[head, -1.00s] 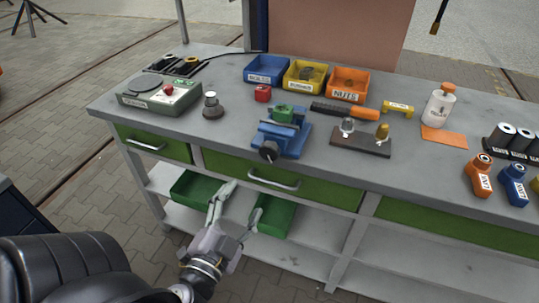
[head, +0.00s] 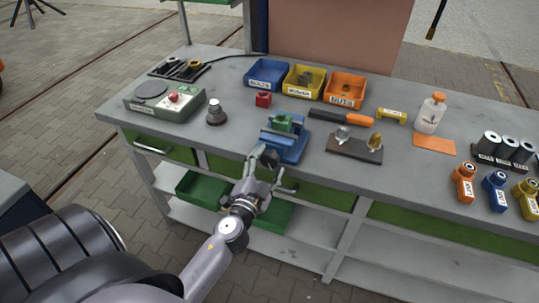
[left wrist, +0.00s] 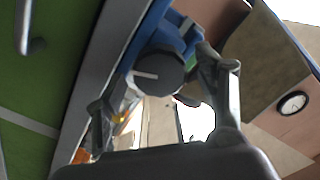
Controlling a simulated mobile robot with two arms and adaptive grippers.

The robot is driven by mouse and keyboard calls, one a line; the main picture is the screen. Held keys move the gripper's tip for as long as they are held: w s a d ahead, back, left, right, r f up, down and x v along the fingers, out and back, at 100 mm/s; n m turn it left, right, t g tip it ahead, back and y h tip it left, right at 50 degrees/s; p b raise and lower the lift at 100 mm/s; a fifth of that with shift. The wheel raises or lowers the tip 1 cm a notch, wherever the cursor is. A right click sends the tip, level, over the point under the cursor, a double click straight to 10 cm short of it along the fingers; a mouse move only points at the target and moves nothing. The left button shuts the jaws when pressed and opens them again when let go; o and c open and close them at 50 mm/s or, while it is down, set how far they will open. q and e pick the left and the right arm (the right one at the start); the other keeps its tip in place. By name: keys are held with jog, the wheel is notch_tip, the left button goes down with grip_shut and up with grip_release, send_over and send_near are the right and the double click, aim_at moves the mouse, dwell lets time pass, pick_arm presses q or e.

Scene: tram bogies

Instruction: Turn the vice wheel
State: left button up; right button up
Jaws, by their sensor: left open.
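The blue vice (head: 287,147) stands at the front edge of the grey workbench, with a green piece (head: 284,121) at its jaws. Its dark round wheel (head: 270,158) faces the front, partly hidden by my gripper. My left gripper (head: 273,172) is open just in front of the wheel, below and near the bench edge. In the left wrist view the wheel (left wrist: 158,74) with a pale bar handle lies between the spread fingers of the gripper (left wrist: 153,88). I cannot tell whether a finger touches it. My right gripper is not in view.
Blue, yellow and orange bins (head: 305,80) stand behind the vice. A drawer (head: 325,194) is below.

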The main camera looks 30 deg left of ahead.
pick_arm(q)
jog(key=shift+x, duration=0.8)
jog(key=shift+c, duration=0.3)
jog(key=shift+s, duration=0.1)
jog(key=c, duration=1.1)
jog(key=shift+m, duration=0.4)
jog(key=m, duration=0.4)
jog(key=shift+f+m, duration=0.1)
jog(key=shift+m, duration=0.3)
jog(key=m, duration=0.6)
jog(key=shift+d, duration=0.1)
